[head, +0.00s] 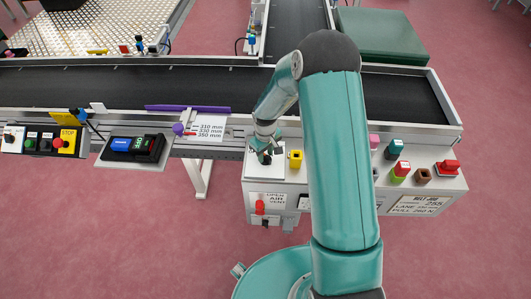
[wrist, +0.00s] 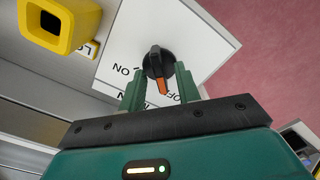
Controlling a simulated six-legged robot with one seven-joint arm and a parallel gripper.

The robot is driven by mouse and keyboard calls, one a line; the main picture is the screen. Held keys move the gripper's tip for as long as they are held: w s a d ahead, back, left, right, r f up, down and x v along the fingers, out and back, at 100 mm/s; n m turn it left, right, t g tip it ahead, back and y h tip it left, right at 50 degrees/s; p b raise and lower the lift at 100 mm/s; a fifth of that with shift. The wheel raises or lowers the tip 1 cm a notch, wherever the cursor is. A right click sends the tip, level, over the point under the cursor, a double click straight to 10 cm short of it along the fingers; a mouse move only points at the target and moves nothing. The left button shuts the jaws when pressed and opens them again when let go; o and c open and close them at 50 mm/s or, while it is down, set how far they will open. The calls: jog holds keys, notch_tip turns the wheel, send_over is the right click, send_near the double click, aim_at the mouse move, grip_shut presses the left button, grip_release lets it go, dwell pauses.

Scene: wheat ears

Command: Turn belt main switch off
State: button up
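The main switch is a black rotary knob (wrist: 158,62) with an orange pointer, on a white plate (wrist: 190,28) printed ON and OFF. The orange end points toward my gripper, beside the partly hidden OFF lettering; ON is at the knob's left. My gripper (wrist: 159,80) has its two green fingers on either side of the knob, with small gaps showing, so it looks open. Whether a finger touches the knob is unclear. In the head view my gripper (head: 265,154) is low over the white plate (head: 264,172), and the knob is mostly hidden beneath it.
A yellow square-rimmed part (head: 295,159) stands just right of the plate and shows close by in the wrist view (wrist: 58,22). The conveyor belt (head: 403,94) runs behind. Several coloured controls sit farther right.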

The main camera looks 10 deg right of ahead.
jog(key=shift+r, duration=0.15)
notch_tip(320, 180, up, 14)
jog(key=shift+f, duration=0.25)
dwell(0.5)
notch_tip(320, 180, up, 10)
jog(key=m+t, duration=0.1)
send_over(266, 155)
jog(key=s, duration=0.4)
jog(key=s+r+m+t, duration=0.2)
jog(key=s+r, duration=0.6)
jog(key=r, duration=0.1)
jog(key=s+r+m+t, duration=0.1)
jog(key=s+r, duration=0.2)
jog(key=s, duration=0.4)
jog(key=s+r+m+t, duration=0.1)
jog(key=s+r, duration=0.2)
jog(key=s, duration=0.4)
jog(key=shift+s+a+r+m+t, duration=0.15)
jog(key=shift+s+m+t, duration=0.05)
jog(key=shift+m+t, duration=0.1)
